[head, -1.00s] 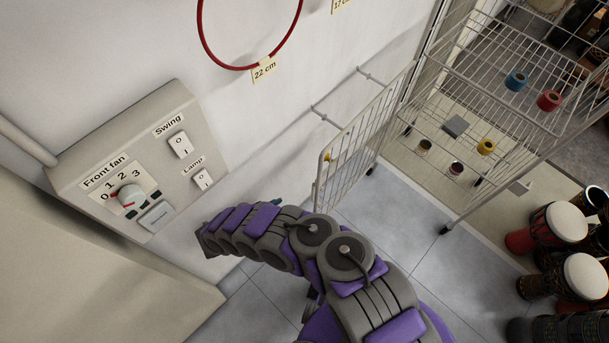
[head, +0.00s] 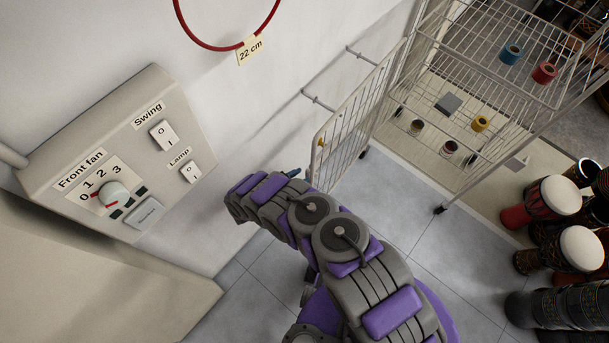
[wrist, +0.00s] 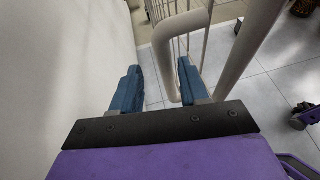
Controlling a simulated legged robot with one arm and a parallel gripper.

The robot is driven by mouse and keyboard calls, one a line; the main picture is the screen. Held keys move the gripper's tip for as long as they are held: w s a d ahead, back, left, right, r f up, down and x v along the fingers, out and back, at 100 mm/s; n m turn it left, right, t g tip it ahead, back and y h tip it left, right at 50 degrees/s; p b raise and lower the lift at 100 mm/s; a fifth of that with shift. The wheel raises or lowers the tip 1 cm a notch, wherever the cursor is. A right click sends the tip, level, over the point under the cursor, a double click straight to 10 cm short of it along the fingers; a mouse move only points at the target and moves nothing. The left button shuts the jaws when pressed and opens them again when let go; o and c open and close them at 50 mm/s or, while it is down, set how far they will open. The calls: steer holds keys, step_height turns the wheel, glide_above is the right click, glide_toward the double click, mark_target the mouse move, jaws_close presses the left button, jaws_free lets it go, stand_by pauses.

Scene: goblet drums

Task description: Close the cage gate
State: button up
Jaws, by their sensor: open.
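The cage is a white wire shelf unit (head: 480,70) at the upper right of the head view. Its white barred gate (head: 352,130) stands swung open along the wall, with a small yellow knob (head: 321,143) near its free edge. My gripper (wrist: 158,82) is open and holds nothing. Whether a finger touches the frame I cannot tell. In the head view my arm mostly hides the gripper; a bluish fingertip shows near the gate's lower edge.
A switch panel (head: 115,155) is on the wall at left, above a beige box (head: 90,270). Rolls of tape, including a blue one (head: 511,54), sit on the shelves. Goblet drums (head: 553,200) stand at right. Grey tiled floor (head: 400,210) before the cage is clear.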

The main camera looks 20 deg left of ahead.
mark_target(307, 175)
steer(key=w+d, duration=0.2)
steer(key=d, duration=0.1)
steer(key=shift+w+d+f+b, duration=0.1)
steer(key=shift+f+b, duration=0.1)
steer(key=shift+b, duration=0.1)
steer(key=shift+w+a+f, duration=0.3)
steer(key=shift+a+f, duration=0.25)
steer(key=shift+a, duration=0.2)
steer(key=shift+d+r, duration=0.2)
steer(key=shift+r, duration=0.05)
steer(key=shift+c, duration=1.2)
steer(key=shift+d+r, duration=0.15)
steer(key=shift+d, duration=0.3)
steer(key=shift+c, duration=1.4)
steer(key=shift+s+a, duration=0.1)
jaws_close()
steer(key=shift+a+f, duration=0.25)
steer(key=shift+a, duration=0.1)
